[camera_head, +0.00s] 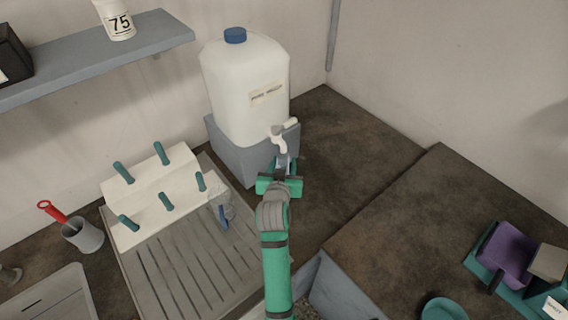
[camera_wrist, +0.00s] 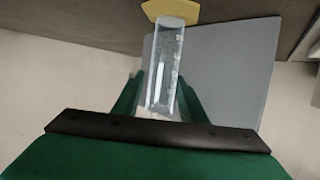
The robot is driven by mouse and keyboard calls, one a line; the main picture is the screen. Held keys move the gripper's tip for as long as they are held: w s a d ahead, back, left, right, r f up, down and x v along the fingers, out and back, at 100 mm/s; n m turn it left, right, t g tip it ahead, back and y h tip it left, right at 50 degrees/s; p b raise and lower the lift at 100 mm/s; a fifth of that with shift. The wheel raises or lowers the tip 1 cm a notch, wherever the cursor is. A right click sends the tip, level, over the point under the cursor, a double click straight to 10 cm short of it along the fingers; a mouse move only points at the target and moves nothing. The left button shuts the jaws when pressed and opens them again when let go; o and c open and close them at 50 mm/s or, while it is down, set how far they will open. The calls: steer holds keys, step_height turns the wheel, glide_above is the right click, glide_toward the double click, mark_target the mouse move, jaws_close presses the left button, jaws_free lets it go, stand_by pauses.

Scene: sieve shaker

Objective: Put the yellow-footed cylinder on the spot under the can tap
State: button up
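The clear yellow-footed cylinder (camera_wrist: 165,65) is between the fingers of my gripper (camera_wrist: 160,97) in the wrist view, with its yellow foot (camera_wrist: 171,11) towards the brown worktop. The fingers sit close against both its sides. Whether the foot touches the worktop is unclear. In the head view my gripper (camera_head: 280,178) is in front of the can's grey stand (camera_head: 240,155), just below the white tap (camera_head: 284,136). My gripper hides most of the cylinder and the spot there. The white can (camera_head: 245,85) with a blue cap stands on the stand.
A drainboard (camera_head: 185,265) with a pegged white rack (camera_head: 155,200) lies to the left. A clear cylinder with a blue foot (camera_head: 222,212) is at the rack's right end. A grey cup (camera_head: 83,236) holds a red-handled tool. The worktop (camera_head: 350,150) right of the tap is clear.

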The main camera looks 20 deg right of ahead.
steer(key=v, duration=1.2)
steer(key=s+a+f, duration=0.1)
steer(key=s+f, duration=0.1)
steer(key=s+a+f+n+y, duration=0.1)
steer(key=s+a+f, duration=0.1)
steer(key=s+a+f+n+t, duration=0.1)
steer(key=s+a+f, duration=0.1)
steer(key=f, duration=0.1)
steer(key=shift+s+a+y, duration=0.1)
steer(key=shift+s+y, duration=0.25)
steer(key=shift+y, duration=0.05)
steer(key=s+a+f, duration=0.1)
steer(key=s, duration=0.2)
steer(key=s+a+f+n+y, duration=0.1)
steer(key=s+a, duration=0.1)
steer(key=s, duration=0.1)
steer(key=s+a+f+y, duration=0.1)
steer(key=s+a, duration=0.1)
steer(key=s, duration=0.1)
steer(key=shift+s+f+n+t, duration=0.15)
steer(key=shift+f+n+t, duration=0.15)
steer(key=shift+f+n, duration=0.1)
steer(key=s+a+r+y, duration=0.1)
steer(key=s+a, duration=0.1)
steer(key=s, duration=0.7)
steer(key=s+a+r+n+t+y, duration=0.1)
steer(key=s+a+r, duration=0.1)
steer(key=s, duration=0.8)
steer(key=shift+a, duration=0.35)
